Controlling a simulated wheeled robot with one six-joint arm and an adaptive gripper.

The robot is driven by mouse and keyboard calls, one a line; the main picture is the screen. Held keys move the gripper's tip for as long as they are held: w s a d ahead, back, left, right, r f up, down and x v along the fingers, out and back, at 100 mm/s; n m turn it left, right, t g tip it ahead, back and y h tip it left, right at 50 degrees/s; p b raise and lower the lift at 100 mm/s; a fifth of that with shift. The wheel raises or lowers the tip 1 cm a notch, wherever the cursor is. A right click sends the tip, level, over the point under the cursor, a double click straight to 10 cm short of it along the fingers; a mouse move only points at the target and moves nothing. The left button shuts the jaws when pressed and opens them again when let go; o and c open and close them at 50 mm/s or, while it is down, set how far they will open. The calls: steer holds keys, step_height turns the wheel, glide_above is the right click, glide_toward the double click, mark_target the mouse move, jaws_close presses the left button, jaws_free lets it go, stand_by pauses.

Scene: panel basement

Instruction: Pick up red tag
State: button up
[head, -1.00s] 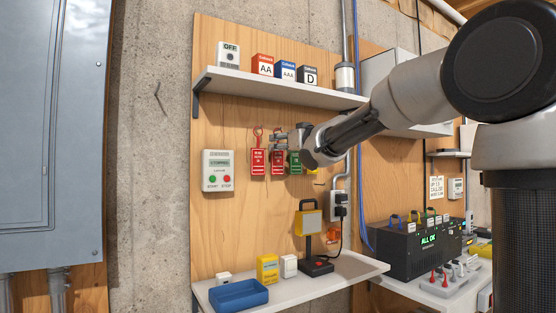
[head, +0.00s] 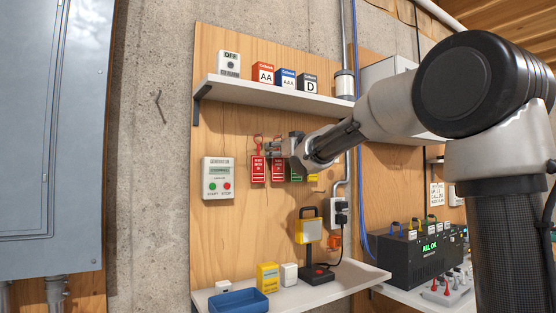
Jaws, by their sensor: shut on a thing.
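Two red tags hang side by side on the wooden board in the head view. The left red tag (head: 258,169) hangs by its loop, just left of my gripper. The right red tag (head: 278,171) is directly below my gripper (head: 273,149), which is shut on the top of it. The fingers hide its upper end, and whether it is off its hook cannot be told. A green tag (head: 297,174) hangs just to the right, partly covered by my gripper, with a bit of yellow tag (head: 313,177) beyond it.
A generator control box (head: 218,178) is left of the tags. A shelf (head: 280,94) with battery boxes is above. A lower shelf (head: 345,278) holds a blue tray (head: 238,301), a yellow box (head: 267,277) and a yellow lamp (head: 309,231). A black outlet plug (head: 341,207) is at right.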

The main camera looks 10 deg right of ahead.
steer(key=shift+r, duration=0.6)
steer(key=v, duration=1.8)
steer(key=shift+r, duration=0.15)
